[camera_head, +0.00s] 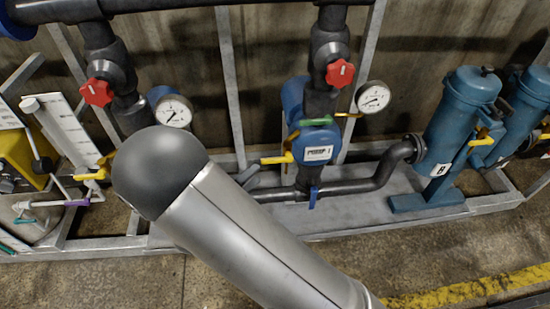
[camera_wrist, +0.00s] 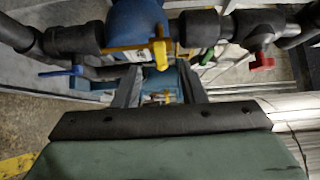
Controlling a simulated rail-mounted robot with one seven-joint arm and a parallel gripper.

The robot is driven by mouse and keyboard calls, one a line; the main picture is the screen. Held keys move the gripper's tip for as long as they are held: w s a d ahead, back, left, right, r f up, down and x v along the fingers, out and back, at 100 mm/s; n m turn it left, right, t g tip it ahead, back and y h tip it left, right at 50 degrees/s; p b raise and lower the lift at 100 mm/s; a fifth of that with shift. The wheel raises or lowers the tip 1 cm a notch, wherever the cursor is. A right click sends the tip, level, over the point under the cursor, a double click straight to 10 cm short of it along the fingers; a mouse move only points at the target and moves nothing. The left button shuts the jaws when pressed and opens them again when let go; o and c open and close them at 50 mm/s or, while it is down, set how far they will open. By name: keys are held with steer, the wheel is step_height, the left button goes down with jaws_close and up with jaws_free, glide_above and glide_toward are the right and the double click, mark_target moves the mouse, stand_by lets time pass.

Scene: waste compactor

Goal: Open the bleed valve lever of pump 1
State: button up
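In the head view a blue pump unit (camera_head: 318,140) with a white label stands right of centre; the label's text is too small to read surely. A yellow lever (camera_head: 277,159) sticks out to the left of it. Another yellow lever (camera_head: 95,173) is at the left, beside my arm. My arm covers the area between and hides my gripper there. In the wrist view my gripper (camera_wrist: 158,75) is open, its two dark fingers apart with nothing held. A yellow lever (camera_wrist: 156,48) on a blue body lies just beyond the fingertips. I cannot tell which pump it belongs to.
Red valve knobs (camera_head: 97,92) and (camera_head: 340,73) sit on vertical dark pipes beside round gauges (camera_head: 173,111) and (camera_head: 373,97). Blue filter canisters (camera_head: 460,120) stand at the right. Metal frame posts (camera_head: 230,85) rise behind. Open floor (camera_head: 140,285) lies in front.

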mark_target(269, 163)
steer(key=b+x, duration=0.1)
steer(key=x, duration=0.8)
steer(key=shift+w+d, duration=0.25)
jaws_close()
